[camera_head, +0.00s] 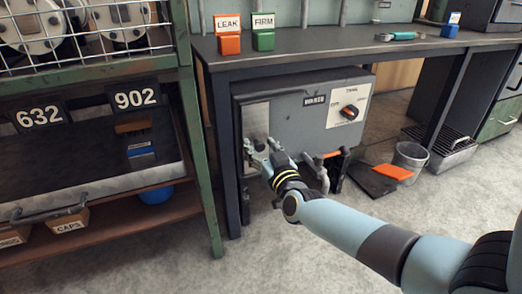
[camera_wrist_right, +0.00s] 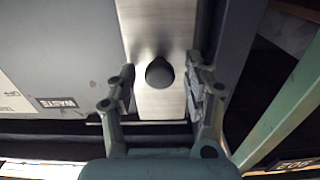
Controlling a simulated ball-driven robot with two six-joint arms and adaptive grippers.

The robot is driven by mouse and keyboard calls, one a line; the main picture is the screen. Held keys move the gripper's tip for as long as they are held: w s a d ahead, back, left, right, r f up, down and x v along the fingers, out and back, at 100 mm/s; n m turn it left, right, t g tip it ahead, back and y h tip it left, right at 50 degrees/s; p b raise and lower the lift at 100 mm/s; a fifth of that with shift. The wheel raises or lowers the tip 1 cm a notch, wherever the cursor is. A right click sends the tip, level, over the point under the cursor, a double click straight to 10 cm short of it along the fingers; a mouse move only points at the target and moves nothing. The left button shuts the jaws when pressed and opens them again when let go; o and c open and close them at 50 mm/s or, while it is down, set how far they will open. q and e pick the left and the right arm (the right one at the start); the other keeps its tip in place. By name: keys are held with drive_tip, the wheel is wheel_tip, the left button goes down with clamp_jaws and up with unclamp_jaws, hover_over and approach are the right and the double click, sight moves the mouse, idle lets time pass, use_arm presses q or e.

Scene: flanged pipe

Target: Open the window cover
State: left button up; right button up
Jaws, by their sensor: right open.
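A grey box labelled WASTE (camera_head: 285,110) stands under the workbench. A brushed metal strip (camera_head: 256,118), which seems to be the window cover, is on the left of its front. In the right wrist view the metal cover (camera_wrist_right: 158,30) carries a round dark knob (camera_wrist_right: 159,73). My right gripper (camera_head: 262,148) is in front of the cover's lower part. Its fingers are open, one on each side of the knob in the right wrist view (camera_wrist_right: 160,88). Contact with the knob cannot be seen. The knob is hidden in the head view. My left gripper is not in view.
The box has a dial panel (camera_head: 347,108) at right and pipework (camera_head: 322,172) below. A green shelf post (camera_head: 200,140) and a dark bench leg (camera_head: 227,155) stand close on the left. A bucket (camera_head: 409,159) and an orange-topped dark plate (camera_head: 380,178) are on the floor.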

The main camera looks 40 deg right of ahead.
clamp_jaws()
idle(0.4)
drive_tip(key=d, duration=0.2)
drive_tip(key=s+d, duration=0.1)
drive_tip(key=d, duration=0.5)
drive_tip(key=shift+s+p, duration=0.4)
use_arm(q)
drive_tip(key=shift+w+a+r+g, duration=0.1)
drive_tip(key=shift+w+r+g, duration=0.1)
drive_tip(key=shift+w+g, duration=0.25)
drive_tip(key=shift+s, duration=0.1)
use_arm(e)
unclamp_jaws()
drive_tip(key=v, duration=1.2)
